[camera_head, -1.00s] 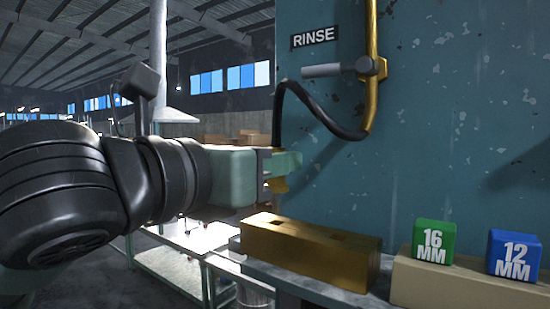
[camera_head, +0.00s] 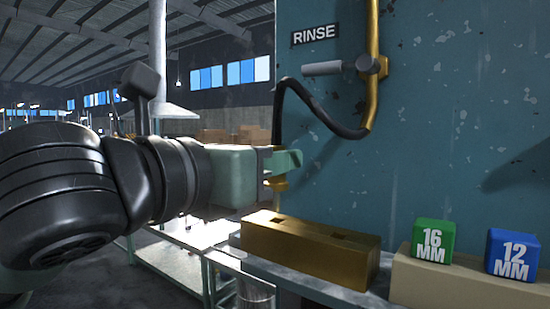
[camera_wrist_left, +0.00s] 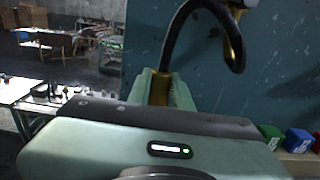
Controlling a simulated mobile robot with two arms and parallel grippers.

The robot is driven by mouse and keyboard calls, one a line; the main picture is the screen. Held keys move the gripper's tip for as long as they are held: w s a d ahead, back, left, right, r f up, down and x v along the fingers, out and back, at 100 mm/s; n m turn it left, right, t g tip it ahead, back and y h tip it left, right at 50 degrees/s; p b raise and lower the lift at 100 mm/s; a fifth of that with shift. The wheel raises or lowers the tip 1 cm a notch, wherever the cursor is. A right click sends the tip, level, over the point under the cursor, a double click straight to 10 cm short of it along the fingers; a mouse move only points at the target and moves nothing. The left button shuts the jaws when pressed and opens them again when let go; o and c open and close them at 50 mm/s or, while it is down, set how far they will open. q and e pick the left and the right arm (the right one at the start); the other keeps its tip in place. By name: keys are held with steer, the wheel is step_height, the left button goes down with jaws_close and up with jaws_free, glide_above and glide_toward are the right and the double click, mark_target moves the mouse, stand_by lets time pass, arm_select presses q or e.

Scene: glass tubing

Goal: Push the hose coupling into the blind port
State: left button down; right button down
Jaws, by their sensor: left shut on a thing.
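My left gripper (camera_head: 282,166) is shut on the brass hose coupling (camera_head: 279,184), whose lower end shows below the fingers in the head view. In the left wrist view the coupling (camera_wrist_left: 160,88) shows between the green fingers. A black hose (camera_head: 312,112) runs up from the coupling and loops to a brass pipe on the teal panel. The coupling hangs roughly upright, above and apart from the left part of a brass block (camera_head: 310,257). The block has two dark openings in its top; I cannot tell which is the blind port. My right gripper is not in view.
The teal panel (camera_head: 440,120) stands close behind, with a RINSE sign (camera_head: 315,35), a grey lever (camera_head: 322,69) and the brass pipe (camera_head: 373,70). A green 16 MM cube (camera_head: 433,242) and a blue 12 MM cube (camera_head: 513,255) sit on a beige block to the right.

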mark_target(275, 192)
arm_select(q)
steer(key=shift+f+b, duration=0.45)
steer(key=shift+f, duration=0.3)
steer(key=shift+f+b, duration=0.8)
steer(key=shift+f, duration=0.55)
steer(key=c, duration=1.2)
jaws_free()
steer(key=shift+s+a, duration=0.2)
steer(key=b+v, duration=0.2)
steer(key=v, duration=0.5)
steer(key=shift+s+a+b, duration=0.1)
steer(key=shift+s+b, duration=0.05)
steer(key=shift+b, duration=0.2)
